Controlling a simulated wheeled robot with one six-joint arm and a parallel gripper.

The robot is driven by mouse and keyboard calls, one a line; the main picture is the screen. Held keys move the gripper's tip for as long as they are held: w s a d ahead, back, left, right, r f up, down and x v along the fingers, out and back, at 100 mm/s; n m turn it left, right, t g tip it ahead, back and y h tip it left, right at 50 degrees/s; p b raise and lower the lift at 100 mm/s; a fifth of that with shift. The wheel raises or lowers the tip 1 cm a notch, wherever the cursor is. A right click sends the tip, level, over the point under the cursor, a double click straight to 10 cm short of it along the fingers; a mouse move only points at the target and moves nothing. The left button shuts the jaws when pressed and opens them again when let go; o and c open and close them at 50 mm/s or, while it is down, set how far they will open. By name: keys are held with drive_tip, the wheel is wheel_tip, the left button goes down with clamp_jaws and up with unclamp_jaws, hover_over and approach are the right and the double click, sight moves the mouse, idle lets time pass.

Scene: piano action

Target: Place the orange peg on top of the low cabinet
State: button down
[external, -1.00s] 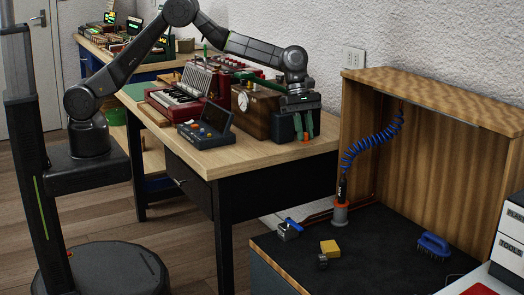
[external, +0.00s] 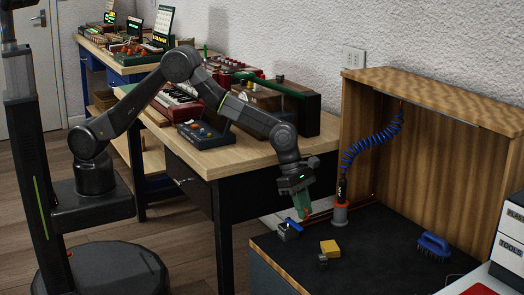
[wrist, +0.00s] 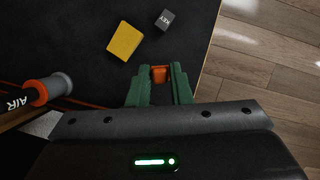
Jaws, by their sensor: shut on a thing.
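The cabinet has a black top with a wooden front edge. In the wrist view my green fingers (wrist: 160,88) are closed around the orange peg (wrist: 159,74), whose end shows between the fingertips. The black top also fills much of the wrist view (wrist: 60,40), and its wooden edge runs to the right of the fingers. The peg is hard to make out in the external view. I cannot tell how high it is above the top.
A yellow block (external: 329,247) and small grey block (external: 323,261) lie nearby. The middle of the top is clear.

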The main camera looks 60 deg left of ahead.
drive_tip(key=f, duration=0.1)
drive_tip(key=f+b, duration=0.1)
drive_tip(key=f, duration=0.1)
drive_tip(key=shift+s+d+f+n+b, duration=0.3)
drive_tip(key=shift+s+d+f+n, duration=0.05)
drive_tip(key=shift+s+f+n, duration=0.05)
wheel_tip(320, 180, down, 9)
drive_tip(key=shift+f+b, duration=0.1)
drive_tip(key=shift+b, duration=0.85)
drive_tip(key=shift+f, duration=0.1)
drive_tip(key=c, duration=1.3)
unclamp_jaws()
drive_tip(key=p+v, duration=0.2)
drive_tip(key=v, duration=1)
drive_tip(key=shift+s, duration=0.15)
